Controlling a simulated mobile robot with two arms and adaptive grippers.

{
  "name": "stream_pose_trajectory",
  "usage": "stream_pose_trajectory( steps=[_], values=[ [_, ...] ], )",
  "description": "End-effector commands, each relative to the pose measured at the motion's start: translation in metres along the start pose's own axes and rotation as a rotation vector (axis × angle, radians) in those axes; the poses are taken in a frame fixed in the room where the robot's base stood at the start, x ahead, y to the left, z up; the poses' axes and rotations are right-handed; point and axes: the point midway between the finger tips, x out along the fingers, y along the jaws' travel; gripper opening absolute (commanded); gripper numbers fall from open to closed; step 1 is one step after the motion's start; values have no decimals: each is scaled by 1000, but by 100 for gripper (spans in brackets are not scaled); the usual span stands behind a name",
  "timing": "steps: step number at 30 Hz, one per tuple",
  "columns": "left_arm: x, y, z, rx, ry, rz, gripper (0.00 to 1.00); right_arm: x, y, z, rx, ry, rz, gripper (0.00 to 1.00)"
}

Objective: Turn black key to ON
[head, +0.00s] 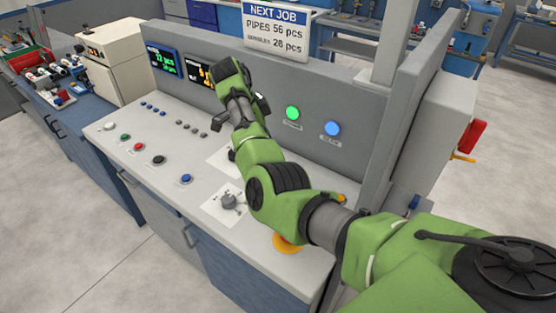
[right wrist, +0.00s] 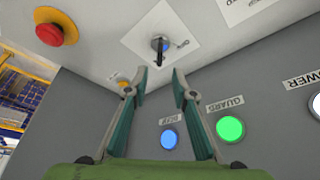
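The key (right wrist: 160,46) is a small dark bar in a round metal lock on a white label plate (right wrist: 190,30), in the right wrist view. Markings are printed beside it, too small to read. My right gripper (right wrist: 160,74) is open and empty. Its two fingertips are just short of the key, one on either side of its line, and appear apart from it. In the head view my right arm (head: 275,185) reaches over the console and hides the key. My left gripper is not in view.
A red emergency button (right wrist: 50,30), an orange button (right wrist: 122,80), and lit blue (right wrist: 170,139) and green (right wrist: 230,129) buttons lie around the key. The console's upright panel (head: 360,155) stands close behind. A grey rotary knob (head: 229,201) sits on the console top.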

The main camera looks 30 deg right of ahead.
Motion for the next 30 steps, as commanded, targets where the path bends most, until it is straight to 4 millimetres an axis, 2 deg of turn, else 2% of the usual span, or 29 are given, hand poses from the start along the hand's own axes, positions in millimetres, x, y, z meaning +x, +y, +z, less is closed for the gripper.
stream_pose_trajectory(
  steps=[1,6,23,26,30],
  values=[
    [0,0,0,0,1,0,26,-9,-1,0,-1,-1,-2,24],
    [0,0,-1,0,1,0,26,-24,0,1,0,-1,0,24],
    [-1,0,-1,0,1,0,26,-27,0,0,0,0,1,24],
    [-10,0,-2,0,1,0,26,-36,0,-4,0,-1,0,24],
    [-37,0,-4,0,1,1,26,-61,0,-14,0,-1,0,24]
  ],
)
